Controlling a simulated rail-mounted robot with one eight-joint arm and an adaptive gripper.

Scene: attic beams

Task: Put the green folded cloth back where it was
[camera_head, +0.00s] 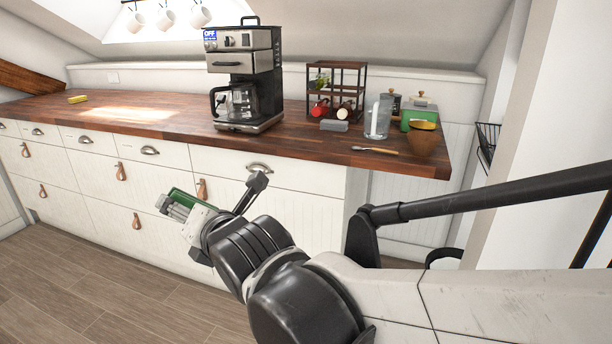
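The green folded cloth (184,195) shows as a flat green piece at the end of my arm. My gripper (174,207) is shut on it and holds it in front of the white drawers, below the countertop edge. The grey fingers cover part of the cloth, so its full shape is hidden. The wooden countertop (170,132) runs along the wall behind and above my gripper.
A coffee maker (245,72) stands mid-counter. A yellow block (78,99) lies at left.

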